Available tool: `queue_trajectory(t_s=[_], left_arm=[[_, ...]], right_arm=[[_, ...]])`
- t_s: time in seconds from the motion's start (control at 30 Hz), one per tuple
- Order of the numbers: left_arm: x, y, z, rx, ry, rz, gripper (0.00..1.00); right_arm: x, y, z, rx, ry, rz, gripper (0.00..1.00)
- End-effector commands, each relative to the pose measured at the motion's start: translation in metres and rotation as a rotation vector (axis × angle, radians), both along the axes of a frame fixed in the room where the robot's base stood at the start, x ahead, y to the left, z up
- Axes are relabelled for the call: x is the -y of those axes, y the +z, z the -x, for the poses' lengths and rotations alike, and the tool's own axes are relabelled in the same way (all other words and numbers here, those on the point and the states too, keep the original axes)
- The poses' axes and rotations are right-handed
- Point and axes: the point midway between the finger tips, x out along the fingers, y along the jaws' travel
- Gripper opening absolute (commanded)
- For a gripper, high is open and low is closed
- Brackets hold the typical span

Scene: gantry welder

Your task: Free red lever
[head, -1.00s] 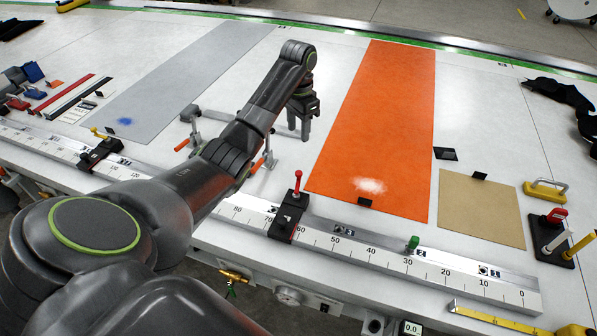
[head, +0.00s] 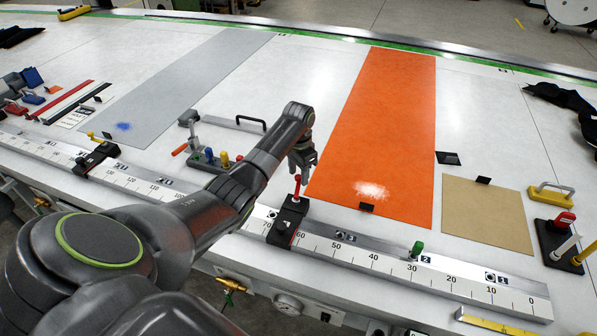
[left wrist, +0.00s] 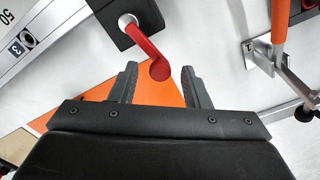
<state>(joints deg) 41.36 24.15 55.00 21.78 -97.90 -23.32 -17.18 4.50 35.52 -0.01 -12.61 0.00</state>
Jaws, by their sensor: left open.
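The red lever (head: 297,187) stands up from a black clamp block (head: 287,221) on the ruler rail, near the 60 mark. My left gripper (head: 301,170) is just above and behind the lever's top. In the left wrist view the red lever (left wrist: 150,50) runs from the black block (left wrist: 126,22) to its rounded end, which lies between the open fingers of my left gripper (left wrist: 158,84). No contact between the fingers and the lever shows. My right gripper is not in view.
The ruler rail (head: 370,257) runs along the table's front edge. An orange sheet (head: 385,130) lies right of my gripper, a grey sheet (head: 185,85) to the left. Clamps with colored knobs (head: 209,157) stand behind my arm. A green knob (head: 417,248) sits on the rail.

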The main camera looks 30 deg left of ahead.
Motion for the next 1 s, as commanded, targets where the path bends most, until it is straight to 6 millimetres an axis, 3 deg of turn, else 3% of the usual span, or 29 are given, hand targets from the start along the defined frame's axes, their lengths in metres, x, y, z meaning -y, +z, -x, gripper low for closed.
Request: queue_trajectory(t_s=[0.37,0.7,1.0], left_arm=[[-0.0001,-0.0069,0.0003,0.0,0.0,0.0,0.43],[0.0,-0.0065,0.0002,0.0,0.0,0.0,0.0],[-0.0019,-0.0046,0.0011,-0.001,0.033,0.0,0.0]], right_arm=[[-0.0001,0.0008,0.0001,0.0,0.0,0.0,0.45],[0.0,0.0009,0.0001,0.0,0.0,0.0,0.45],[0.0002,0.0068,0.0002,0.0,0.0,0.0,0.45]])
